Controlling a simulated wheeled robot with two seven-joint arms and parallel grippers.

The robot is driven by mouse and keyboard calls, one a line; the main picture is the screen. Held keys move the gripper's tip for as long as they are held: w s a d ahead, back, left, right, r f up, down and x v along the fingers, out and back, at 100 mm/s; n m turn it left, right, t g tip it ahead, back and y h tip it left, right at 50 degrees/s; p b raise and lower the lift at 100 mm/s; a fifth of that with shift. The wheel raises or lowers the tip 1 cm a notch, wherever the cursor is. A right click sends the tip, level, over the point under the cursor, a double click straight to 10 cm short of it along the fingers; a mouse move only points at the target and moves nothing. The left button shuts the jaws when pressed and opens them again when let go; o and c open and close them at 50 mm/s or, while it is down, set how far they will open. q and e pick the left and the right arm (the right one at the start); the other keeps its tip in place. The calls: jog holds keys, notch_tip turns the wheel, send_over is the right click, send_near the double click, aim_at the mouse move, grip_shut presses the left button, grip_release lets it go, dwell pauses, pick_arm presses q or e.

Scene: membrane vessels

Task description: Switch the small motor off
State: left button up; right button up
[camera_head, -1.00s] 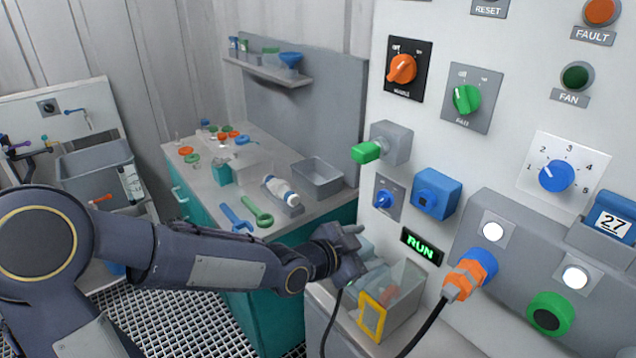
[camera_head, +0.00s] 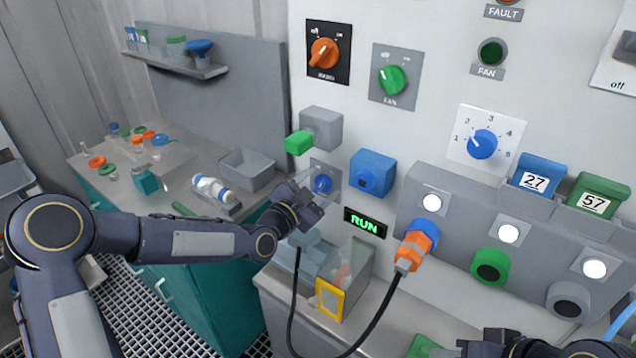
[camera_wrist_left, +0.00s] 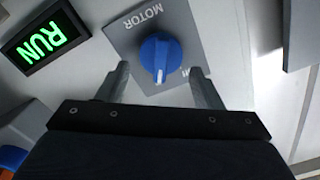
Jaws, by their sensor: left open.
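The small motor switch is a blue knob (camera_head: 322,183) on a grey plate, low on the white panel. In the left wrist view the knob (camera_wrist_left: 160,52) sits on a plate marked MOTOR, seen upside down, its white mark pointing to the bottom of the picture. My left gripper (camera_head: 314,205) is just in front of the switch. In the wrist view its open fingers (camera_wrist_left: 159,72) stand on either side of the knob, with a gap on each side. The RUN sign (camera_head: 364,222) is lit green. The position lettering is partly hidden by a finger. Part of my right arm shows at the bottom right.
A grey box with a green handle (camera_head: 299,143) sits just above the switch, and a blue box (camera_head: 371,174) to its right. An orange plug (camera_head: 413,250) with a black cable and a clear bin (camera_head: 347,278) are below. Other knobs (camera_head: 324,53) are higher up.

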pick_arm(q)
jog(key=c, duration=1)
jog(key=shift+o, duration=0.2)
jog(key=shift+f+n+b, duration=0.15)
jog(key=shift+n+b, duration=0.15)
jog(key=shift+b, duration=0.25)
jog(key=n+b, duration=0.2)
jog(key=b, duration=0.1)
jog(key=n+b, duration=0.3)
jog(key=b, duration=0.1)
jog(key=a+n+b, duration=0.1)
jog(key=n+b, duration=0.2)
jog(key=shift+w+f+b, duration=0.1)
jog(key=shift+w+b, duration=0.25)
jog(key=shift+w+a+n+b, duration=0.1)
jog(key=shift+n+b, duration=1.5)
jog(key=shift+n, duration=0.1)
jog(key=o, duration=1)
jog(key=shift+r, duration=0.2)
jog(key=shift+c, duration=0.2)
jog(key=shift+a, duration=0.1)
